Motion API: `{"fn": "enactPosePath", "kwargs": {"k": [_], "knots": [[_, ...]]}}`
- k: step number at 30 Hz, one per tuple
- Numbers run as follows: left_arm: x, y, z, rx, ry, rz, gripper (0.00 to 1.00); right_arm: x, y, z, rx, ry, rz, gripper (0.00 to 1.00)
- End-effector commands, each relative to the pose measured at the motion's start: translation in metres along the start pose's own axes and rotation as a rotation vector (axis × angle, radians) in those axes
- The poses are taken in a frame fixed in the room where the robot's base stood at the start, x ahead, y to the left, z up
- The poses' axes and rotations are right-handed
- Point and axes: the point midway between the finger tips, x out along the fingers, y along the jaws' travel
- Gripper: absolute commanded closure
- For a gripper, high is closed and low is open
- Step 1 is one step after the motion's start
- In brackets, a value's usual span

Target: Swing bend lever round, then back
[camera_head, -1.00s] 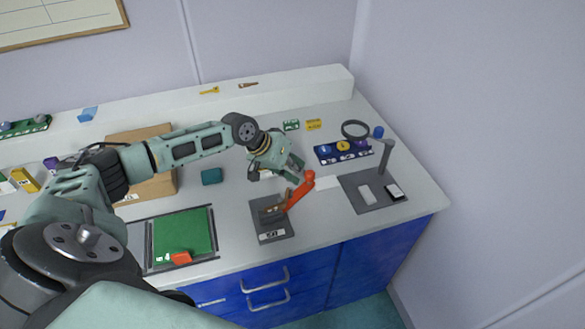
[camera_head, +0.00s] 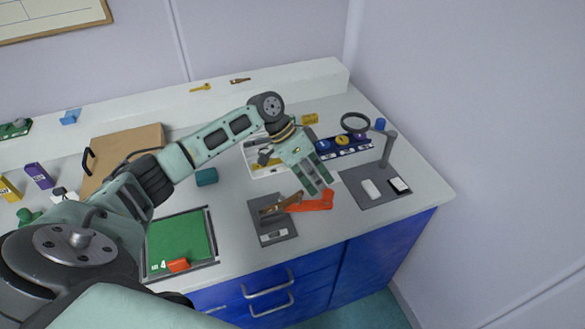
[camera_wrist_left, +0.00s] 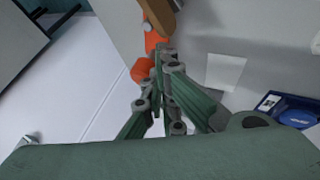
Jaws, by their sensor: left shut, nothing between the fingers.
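The orange bend lever (camera_head: 315,203) is pivoted on a small grey bending fixture (camera_head: 272,230) near the front of the bench. It points to the right, and its knobbed end hangs past the plate. A brown piece (camera_head: 272,210) lies at its pivot end. My left gripper (camera_head: 326,187) is shut and empty, with its fingertips just behind the lever's outer end. In the left wrist view the fingertips (camera_wrist_left: 160,62) are beside the orange lever (camera_wrist_left: 151,42); whether they touch it is unclear. My right gripper is not in view.
A grey mat (camera_head: 365,195) with small blocks and a magnifier (camera_head: 355,122) stand to the right. A blue tray (camera_head: 345,145) lies behind. A green board (camera_head: 180,240) is to the left. The bench's front edge is close to the fixture.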

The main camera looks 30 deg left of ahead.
Motion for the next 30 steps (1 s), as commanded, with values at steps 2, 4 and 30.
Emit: {"fn": "enactPosePath", "kwargs": {"k": [2, 4, 30], "knots": [[0.004, 0.007, -0.001, 0.055, -0.027, 0.031, 1.00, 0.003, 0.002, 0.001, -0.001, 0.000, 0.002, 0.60], [0.006, 0.012, 0.001, 0.100, -0.053, 0.055, 1.00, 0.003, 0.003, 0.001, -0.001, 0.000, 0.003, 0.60], [0.014, 0.037, 0.012, 0.220, -0.119, 0.116, 1.00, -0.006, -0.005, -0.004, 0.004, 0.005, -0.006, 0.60]]}}
